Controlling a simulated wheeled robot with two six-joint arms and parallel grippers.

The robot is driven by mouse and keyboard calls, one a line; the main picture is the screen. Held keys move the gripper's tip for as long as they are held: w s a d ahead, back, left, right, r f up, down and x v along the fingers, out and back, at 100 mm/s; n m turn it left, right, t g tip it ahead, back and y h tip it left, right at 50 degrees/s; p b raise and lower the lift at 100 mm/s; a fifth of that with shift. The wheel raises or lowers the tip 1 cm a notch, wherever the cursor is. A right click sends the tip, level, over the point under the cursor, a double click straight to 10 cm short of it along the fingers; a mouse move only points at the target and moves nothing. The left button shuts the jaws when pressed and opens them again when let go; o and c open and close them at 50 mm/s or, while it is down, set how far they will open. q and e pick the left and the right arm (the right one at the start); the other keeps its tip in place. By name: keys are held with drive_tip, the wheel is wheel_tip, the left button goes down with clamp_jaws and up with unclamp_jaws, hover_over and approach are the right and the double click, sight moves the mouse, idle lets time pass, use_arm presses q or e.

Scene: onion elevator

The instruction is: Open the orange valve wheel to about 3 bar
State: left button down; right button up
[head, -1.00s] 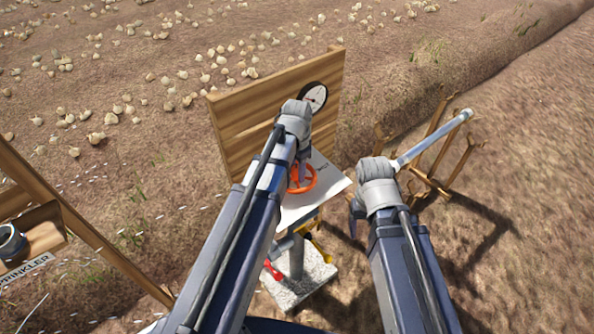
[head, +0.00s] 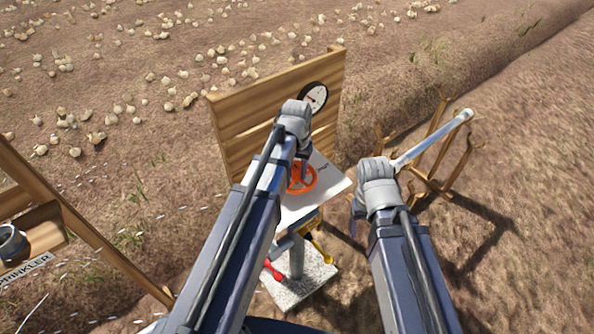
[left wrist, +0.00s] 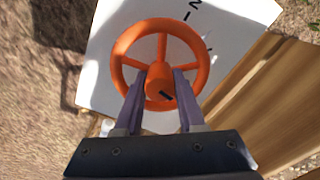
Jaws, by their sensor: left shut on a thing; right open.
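The orange valve wheel (head: 302,181) lies on a white panel (head: 330,180) in front of a wooden backboard. In the left wrist view the wheel (left wrist: 160,62) shows its rim, spokes and hub. My left gripper (left wrist: 160,88) is shut on the wheel's hub, one finger on each side. In the head view my left gripper (head: 299,170) partly hides the wheel. A round gauge (head: 314,97) with a white face is on the backboard; its reading is too small to tell. My right gripper (head: 357,220) is open, right of the panel, away from the wheel.
The wooden backboard (head: 240,125) stands behind the panel. Red and yellow handles (head: 272,270) show below it, above a pale base (head: 305,285). A wooden rack (head: 440,165) with a grey pipe (head: 432,140) stands at right. A sprinkler stand (head: 85,245) is at left.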

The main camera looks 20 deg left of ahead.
sight(297, 168)
use_arm(q)
drive_tip(key=shift+n, duration=1.1)
drive_tip(key=c, duration=0.5)
unclamp_jaws()
wheel_tip(297, 168, up, 8)
drive_tip(key=p, duration=0.8)
drive_tip(key=shift+f, duration=0.1)
